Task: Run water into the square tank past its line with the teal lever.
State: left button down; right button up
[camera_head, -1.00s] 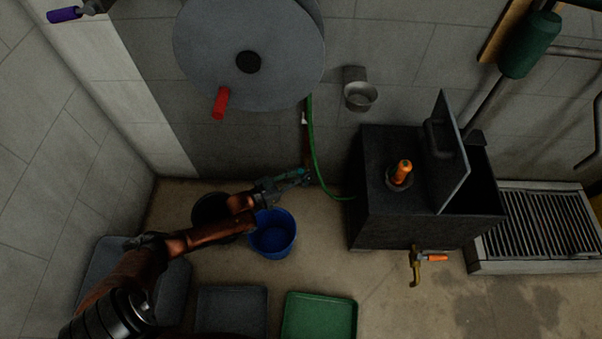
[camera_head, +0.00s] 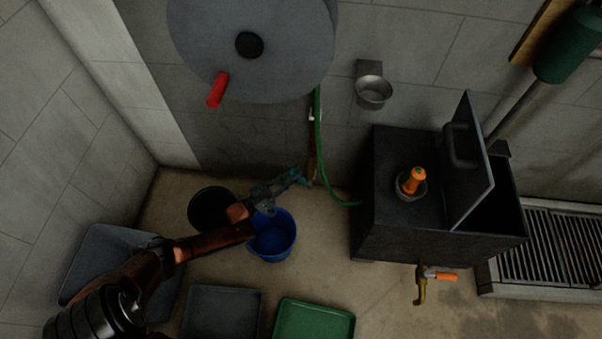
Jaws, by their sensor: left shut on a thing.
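The square tank (camera_head: 405,230) is a dark box against the wall, with its lid (camera_head: 472,170) standing up. Its open right part is dark inside, and I cannot see a line or any water level. A green hose (camera_head: 322,150) runs down the wall to the tank's left side. The teal lever (camera_head: 304,179) is low by the wall, left of the tank, near a thin upright pipe. My left gripper (camera_head: 296,179) is shut on it and hides most of it. My right gripper is not in view.
An orange-handled plug (camera_head: 413,180) stands on the tank's top, and a tap (camera_head: 422,282) sticks out of its front. A blue bucket (camera_head: 272,238) and a black bucket (camera_head: 206,207) stand under my left arm. Trays, including a green one (camera_head: 314,320), lie in front.

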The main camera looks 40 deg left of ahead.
pick_arm(q)
jog(key=shift+s+a+f+n+t+y, duration=0.35)
jog(key=shift+f+n+t, duration=0.15)
jog(key=shift+n+t, duration=0.3)
jog(key=c, duration=1.8)
grip_release()
jog(key=shift+o, duration=0.2)
jog(key=shift+a, duration=0.1)
jog(key=shift+r, duration=5)
jog(key=shift+c, duration=0.6)
